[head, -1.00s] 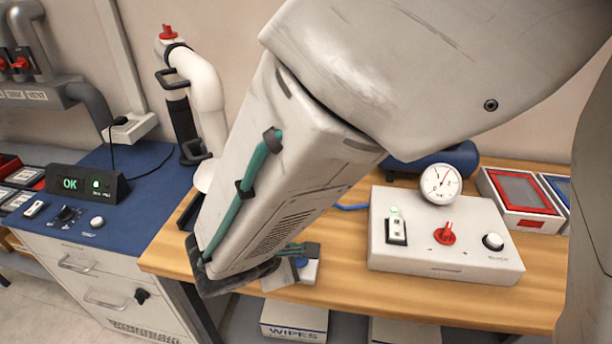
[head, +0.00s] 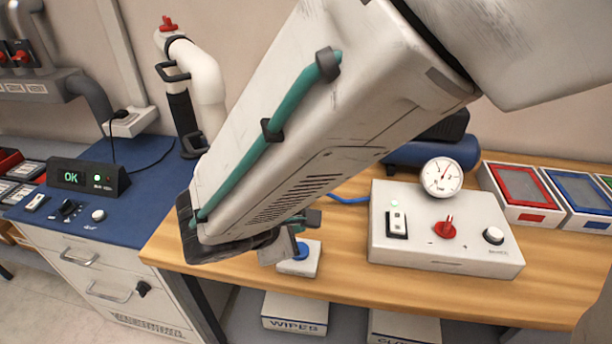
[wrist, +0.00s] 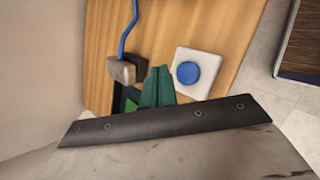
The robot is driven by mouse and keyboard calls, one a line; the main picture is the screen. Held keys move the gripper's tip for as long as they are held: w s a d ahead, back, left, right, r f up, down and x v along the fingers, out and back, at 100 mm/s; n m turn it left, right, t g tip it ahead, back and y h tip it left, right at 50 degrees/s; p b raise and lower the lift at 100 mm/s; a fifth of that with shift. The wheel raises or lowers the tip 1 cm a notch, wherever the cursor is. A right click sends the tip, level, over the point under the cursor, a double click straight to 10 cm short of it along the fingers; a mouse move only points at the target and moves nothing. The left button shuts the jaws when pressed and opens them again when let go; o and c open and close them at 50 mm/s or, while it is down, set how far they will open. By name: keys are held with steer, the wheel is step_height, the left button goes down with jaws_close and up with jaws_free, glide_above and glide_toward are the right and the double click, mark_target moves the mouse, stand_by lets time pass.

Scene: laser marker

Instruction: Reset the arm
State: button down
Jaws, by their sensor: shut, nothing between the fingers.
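My gripper (wrist: 157,75) shows in the wrist view as two green fingers lying together, shut and empty, above the wooden bench (wrist: 185,25). In the head view my arm slants down to the left across the middle and hides much of the bench behind it. I cannot make out the fingertips clearly there. A white box with a blue round button (wrist: 188,72) lies just right of the fingers in the wrist view. It also shows in the head view (head: 302,254), below the arm's lower end.
A white control box (head: 440,262) with red knob and gauge (head: 441,177) stands right on the bench. Red (head: 520,187) and blue (head: 577,190) framed trays sit beyond it. A white extraction pipe (head: 205,90) rises behind the arm. An "OK" display (head: 85,178) stands left.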

steer(key=shift+r, duration=0.65)
steer(key=shift+s+d+f+m+g+h, duration=0.25)
steer(key=shift+s+d+m+g, duration=0.1)
steer(key=shift+s+d, duration=0.2)
steer(key=shift+s+d+f+m+g+h, duration=0.15)
steer(key=shift+s+d+f+m+g, duration=0.15)
steer(key=shift+s+d, duration=0.2)
steer(key=s+d+r+m+g+y, duration=0.1)
steer(key=s+d+r+m+y, duration=0.1)
steer(key=d+m, duration=0.4)
steer(key=s+d+r+m+g+y, duration=0.1)
steer(key=s+d+r+m, duration=0.4)
steer(key=d, duration=0.8)
steer(key=s+d+r+m+g+y, duration=0.2)
steer(key=d+r+m, duration=0.3)
steer(key=d+m, duration=0.3)
steer(key=shift+s+d+g+y, duration=0.3)
steer(key=shift+s+d+g, duration=0.25)
steer(key=shift+s+d, duration=0.3)
